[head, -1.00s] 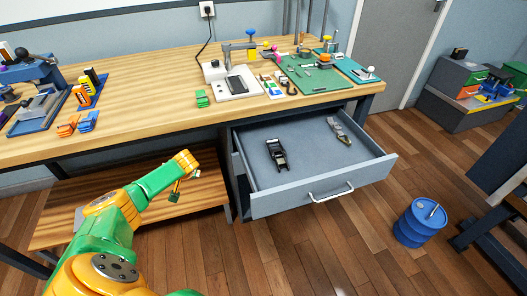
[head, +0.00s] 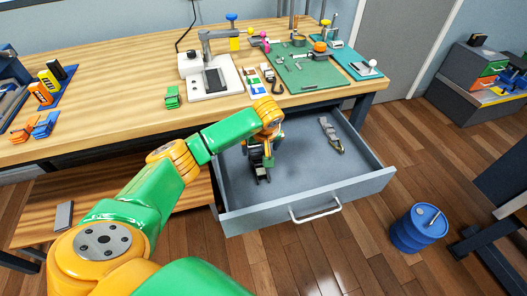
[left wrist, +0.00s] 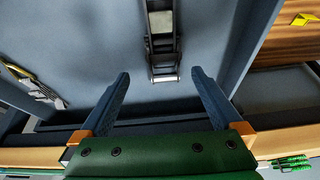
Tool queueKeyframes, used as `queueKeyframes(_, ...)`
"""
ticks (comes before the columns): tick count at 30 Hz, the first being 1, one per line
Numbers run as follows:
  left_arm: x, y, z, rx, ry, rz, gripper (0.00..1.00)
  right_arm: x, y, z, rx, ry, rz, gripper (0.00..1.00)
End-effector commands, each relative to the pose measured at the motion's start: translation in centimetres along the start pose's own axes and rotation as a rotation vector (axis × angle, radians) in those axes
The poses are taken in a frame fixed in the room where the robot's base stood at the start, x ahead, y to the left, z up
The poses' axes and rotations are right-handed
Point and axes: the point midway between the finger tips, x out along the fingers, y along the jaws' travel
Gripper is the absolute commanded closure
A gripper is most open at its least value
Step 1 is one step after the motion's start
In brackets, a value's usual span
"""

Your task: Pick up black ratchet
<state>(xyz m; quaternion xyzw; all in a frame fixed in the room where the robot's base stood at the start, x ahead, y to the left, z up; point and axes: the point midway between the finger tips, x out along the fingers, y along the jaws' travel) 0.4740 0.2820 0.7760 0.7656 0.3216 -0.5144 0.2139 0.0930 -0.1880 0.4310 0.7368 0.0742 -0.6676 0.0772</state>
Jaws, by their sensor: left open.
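The black ratchet (left wrist: 162,42) lies on the floor of the open grey drawer (head: 320,180). In the left wrist view it shows as a long dark metal piece at the upper middle, its near end between the lines of the fingers. In the head view my left gripper (head: 264,158) is over the left part of the drawer and hides much of the ratchet. In the left wrist view my left gripper (left wrist: 162,85) is open with nothing between its two dark blue fingers. My right gripper does not show.
A grey tool (head: 331,134) lies in the drawer's right part, apart from the ratchet. The workbench top (head: 130,115) overhangs the back of the drawer. A blue drum (head: 418,230) stands on the floor at the right. The drawer's front right is clear.

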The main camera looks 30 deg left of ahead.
Motion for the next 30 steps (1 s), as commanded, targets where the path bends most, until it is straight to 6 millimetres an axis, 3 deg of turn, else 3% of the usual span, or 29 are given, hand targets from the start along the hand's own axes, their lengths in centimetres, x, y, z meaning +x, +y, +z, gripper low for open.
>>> queueKeyframes(7, 4.7, -0.2, 0.8, 0.000, -0.001, -0.002, 0.00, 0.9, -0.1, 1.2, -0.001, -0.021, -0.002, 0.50)
queueKeyframes(15, 5.0, -0.2, 0.6, 0.001, 0.001, 0.000, 0.03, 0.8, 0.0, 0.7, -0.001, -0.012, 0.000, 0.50)
queueKeyframes(26, 5.0, -0.2, 0.6, 0.001, 0.001, 0.000, 1.00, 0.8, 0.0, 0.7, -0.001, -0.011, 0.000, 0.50)
queueKeyframes(30, 5.0, -0.2, 0.6, 0.001, 0.002, 0.000, 1.00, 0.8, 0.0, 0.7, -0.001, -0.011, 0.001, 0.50)
